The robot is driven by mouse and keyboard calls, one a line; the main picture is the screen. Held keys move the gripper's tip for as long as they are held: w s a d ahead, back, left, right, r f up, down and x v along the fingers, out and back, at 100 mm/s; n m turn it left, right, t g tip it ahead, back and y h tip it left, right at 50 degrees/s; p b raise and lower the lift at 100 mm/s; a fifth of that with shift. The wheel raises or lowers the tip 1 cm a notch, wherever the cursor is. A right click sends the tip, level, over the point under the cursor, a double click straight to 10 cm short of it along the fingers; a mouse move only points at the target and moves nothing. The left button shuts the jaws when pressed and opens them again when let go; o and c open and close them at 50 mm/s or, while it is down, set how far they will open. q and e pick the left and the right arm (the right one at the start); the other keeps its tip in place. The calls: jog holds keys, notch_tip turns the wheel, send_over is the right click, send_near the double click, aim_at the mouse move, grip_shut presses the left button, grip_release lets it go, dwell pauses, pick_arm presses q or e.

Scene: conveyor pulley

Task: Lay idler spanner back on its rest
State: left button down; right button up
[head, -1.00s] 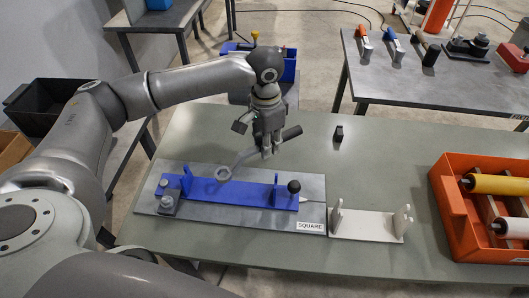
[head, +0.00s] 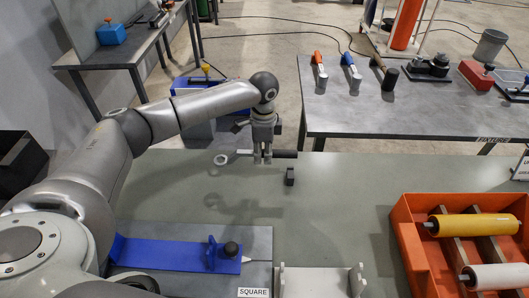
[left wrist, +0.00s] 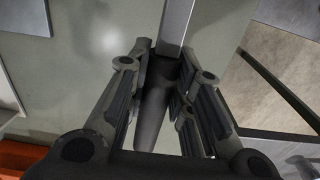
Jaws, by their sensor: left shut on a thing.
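The idler spanner (head: 241,153) has a grey ring end pointing left and a dark handle pointing right. My left gripper (head: 262,160) is shut on it near where the shaft meets the handle and holds it level above the green table. In the left wrist view the dark handle (left wrist: 154,105) lies between the fingers, with the pale shaft running to the top edge. A small black block (head: 290,176) stands on the table just below and right of the handle; I cannot tell if it is part of the rest. My right gripper is out of view.
A blue fixture (head: 165,253) on a grey plate lies at the front, with a white bracket (head: 315,283) beside it. An orange crate (head: 405,237) with rollers stands at right. A grey table (head: 420,110) with several tools stands behind. The green table's middle is clear.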

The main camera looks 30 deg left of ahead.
pick_arm(q)
jog(key=shift+r, duration=0.1)
jog(key=shift+p, duration=0.8)
notch_tip(320, 180, down, 4)
jog(key=shift+f+b, duration=0.2)
jog(key=shift+b, duration=0.8)
jog(key=shift+w+f, duration=0.1)
jog(key=shift+f, duration=0.55)
jog(key=shift+f+b, duration=0.25)
jog(key=shift+b, duration=0.05)
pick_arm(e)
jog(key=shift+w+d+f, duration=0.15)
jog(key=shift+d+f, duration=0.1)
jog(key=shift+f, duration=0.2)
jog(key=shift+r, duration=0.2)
pick_arm(q)
jog(key=shift+p, duration=0.5)
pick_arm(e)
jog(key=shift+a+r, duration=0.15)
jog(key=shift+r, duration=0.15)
pick_arm(q)
jog(key=shift+f+b, duration=0.4)
jog(key=shift+f, duration=0.65)
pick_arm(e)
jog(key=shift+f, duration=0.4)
